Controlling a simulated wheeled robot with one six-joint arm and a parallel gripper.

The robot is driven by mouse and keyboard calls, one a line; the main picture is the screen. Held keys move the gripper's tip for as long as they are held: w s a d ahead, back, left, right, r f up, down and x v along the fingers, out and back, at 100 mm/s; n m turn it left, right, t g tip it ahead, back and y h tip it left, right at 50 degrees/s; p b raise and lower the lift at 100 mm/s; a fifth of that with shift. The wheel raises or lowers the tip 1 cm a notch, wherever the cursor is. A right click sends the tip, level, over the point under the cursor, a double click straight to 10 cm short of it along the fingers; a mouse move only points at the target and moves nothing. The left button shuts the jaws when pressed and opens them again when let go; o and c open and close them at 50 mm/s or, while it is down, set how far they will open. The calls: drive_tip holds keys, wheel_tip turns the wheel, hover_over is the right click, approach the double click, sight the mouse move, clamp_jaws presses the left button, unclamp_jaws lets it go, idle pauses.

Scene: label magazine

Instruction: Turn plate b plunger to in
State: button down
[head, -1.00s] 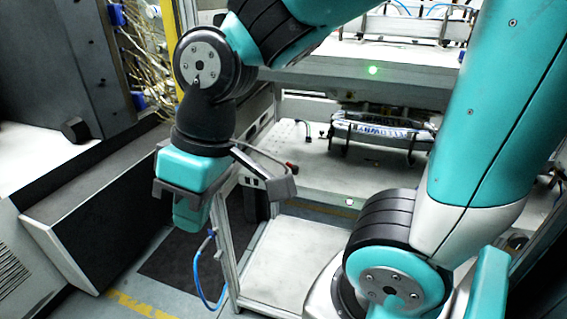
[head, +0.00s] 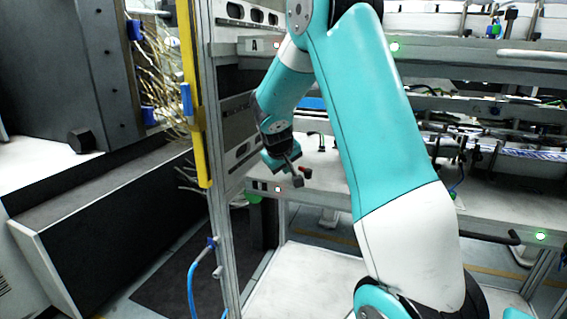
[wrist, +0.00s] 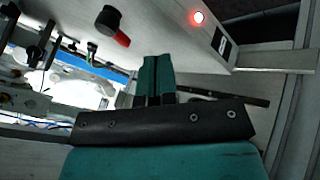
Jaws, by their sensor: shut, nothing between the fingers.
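A lit red lamp (wrist: 198,17) and a dark label (wrist: 221,42) sit on the plate edge.
The upper plate (head: 255,44) is marked A and has a green lamp (head: 394,47). An aluminium post (head: 222,215) with a yellow strip (head: 190,95) stands close left of my gripper. Brackets and hoses (head: 470,145) crowd the lower plate further right.

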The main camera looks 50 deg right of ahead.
sight(288, 178)
drive_tip(key=x, duration=0.4)
drive_tip(key=shift+a, duration=0.1)
drive_tip(key=d, duration=0.2)
drive_tip(key=shift+s+d+r, duration=0.15)
drive_tip(key=shift+s+d, duration=0.15)
drive_tip(key=shift+d, duration=0.6)
